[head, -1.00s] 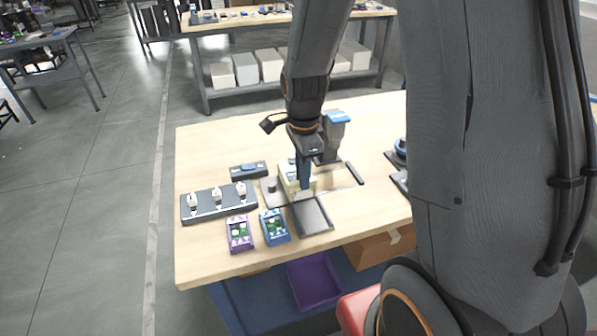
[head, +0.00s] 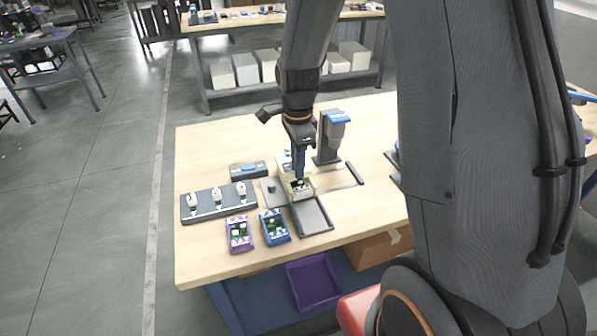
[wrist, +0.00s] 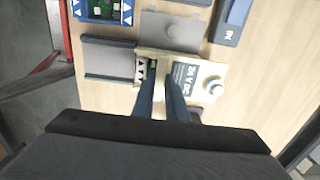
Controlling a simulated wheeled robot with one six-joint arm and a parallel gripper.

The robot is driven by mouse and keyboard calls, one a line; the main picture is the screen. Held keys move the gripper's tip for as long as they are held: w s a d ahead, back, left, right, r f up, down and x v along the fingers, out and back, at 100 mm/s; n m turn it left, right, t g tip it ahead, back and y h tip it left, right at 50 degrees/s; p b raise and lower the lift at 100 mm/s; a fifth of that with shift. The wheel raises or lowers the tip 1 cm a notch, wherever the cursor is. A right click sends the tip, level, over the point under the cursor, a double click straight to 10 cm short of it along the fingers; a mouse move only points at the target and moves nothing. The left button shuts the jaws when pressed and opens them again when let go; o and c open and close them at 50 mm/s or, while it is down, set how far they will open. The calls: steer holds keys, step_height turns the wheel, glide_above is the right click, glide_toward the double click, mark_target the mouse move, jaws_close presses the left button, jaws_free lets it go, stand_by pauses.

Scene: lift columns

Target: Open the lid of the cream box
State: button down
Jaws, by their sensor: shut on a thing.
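The cream box (head: 304,196) stands on the table behind a dark grey tray, partly hidden by my gripper. Its front part is uncovered, and dark and green contents show inside. Its cream lid (head: 285,161) shows behind the opening, seemingly raised. In the wrist view, the lid (wrist: 205,72) has a "24 V DC" label and a pale round knob, with the partly uncovered interior to its left. My gripper (head: 299,178) is at the box, also seen in the wrist view (wrist: 161,80). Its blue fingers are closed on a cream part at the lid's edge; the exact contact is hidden.
The grey tray (head: 312,216) lies in front of the box. Blue (head: 274,228) and purple (head: 239,234) units and a rack with white pieces (head: 190,208) stand left. A dark stand with a blue-topped grey part (head: 327,148) rises close behind right.

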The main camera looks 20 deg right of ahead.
steer(key=shift+w, duration=2.55)
steer(key=c, duration=1.8)
jaws_free()
steer(key=shift+r, duration=0.1)
steer(key=shift+r+p, duration=2.1)
steer(key=shift+r, duration=0.85)
